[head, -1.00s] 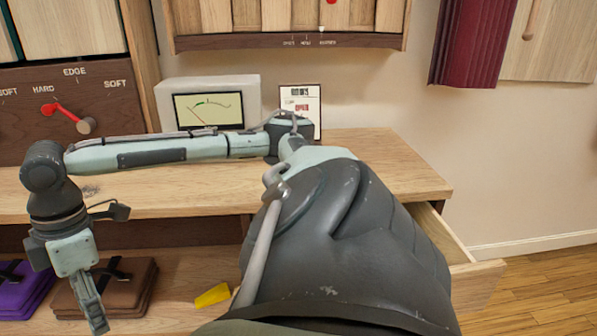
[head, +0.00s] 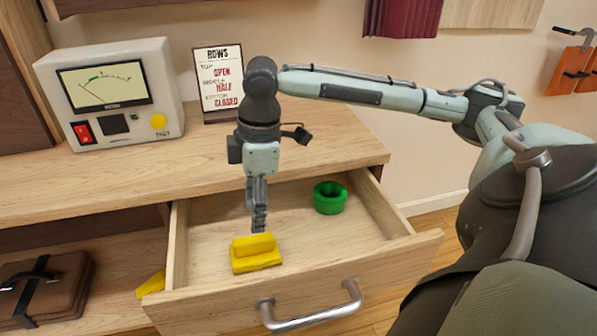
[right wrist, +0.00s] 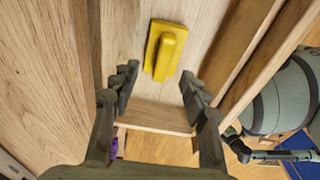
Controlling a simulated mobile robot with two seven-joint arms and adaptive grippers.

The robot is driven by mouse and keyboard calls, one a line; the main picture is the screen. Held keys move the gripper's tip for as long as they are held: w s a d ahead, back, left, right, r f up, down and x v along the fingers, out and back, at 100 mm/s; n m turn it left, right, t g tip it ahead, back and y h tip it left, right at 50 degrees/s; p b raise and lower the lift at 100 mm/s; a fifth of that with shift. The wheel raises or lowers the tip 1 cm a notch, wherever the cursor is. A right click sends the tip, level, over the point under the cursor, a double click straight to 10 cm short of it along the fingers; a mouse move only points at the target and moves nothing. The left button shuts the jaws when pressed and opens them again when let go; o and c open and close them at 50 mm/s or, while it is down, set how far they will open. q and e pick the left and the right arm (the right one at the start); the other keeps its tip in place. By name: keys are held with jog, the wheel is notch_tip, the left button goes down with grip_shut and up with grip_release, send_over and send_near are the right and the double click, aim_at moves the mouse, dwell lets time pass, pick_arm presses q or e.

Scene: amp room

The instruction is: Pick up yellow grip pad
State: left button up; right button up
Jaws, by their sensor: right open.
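The yellow grip pad (head: 256,254), a flat block with a raised handle bar, lies in the open wooden drawer (head: 330,284) near its front left. It also shows in the right wrist view (right wrist: 165,50), ahead of the fingers. My right gripper (head: 259,222) points down just above and behind the pad in the head view. In the right wrist view my right gripper (right wrist: 158,88) has its two fingers spread apart with nothing between them. My left gripper is not in view.
A green ring-shaped cup (head: 330,198) sits in the drawer at the right. Another yellow piece (head: 151,285) shows left of the drawer, near a brown case (head: 45,285). A meter box (head: 118,95) and a sign (head: 219,84) stand on the bench top.

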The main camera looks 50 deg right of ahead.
aim_at(253, 238)
jog(key=shift+s+d+f, duration=0.15)
jog(key=shift+d+f, duration=0.05)
jog(key=shift+a+f, duration=0.2)
jog(key=shift+f, duration=0.75)
jog(key=shift+a+f, duration=0.25)
jog(key=shift+f, duration=0.3)
jog(key=f, duration=0.1)
jog(key=a+f+b, duration=0.1)
jog(key=f, duration=0.1)
jog(key=shift+w+f, duration=0.2)
jog(key=shift+f, duration=0.5)
jog(key=c, duration=0.9)
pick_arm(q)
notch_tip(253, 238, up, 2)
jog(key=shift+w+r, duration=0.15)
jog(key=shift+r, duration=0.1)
pick_arm(e)
jog(key=shift+r, duration=0.1)
grip_shut()
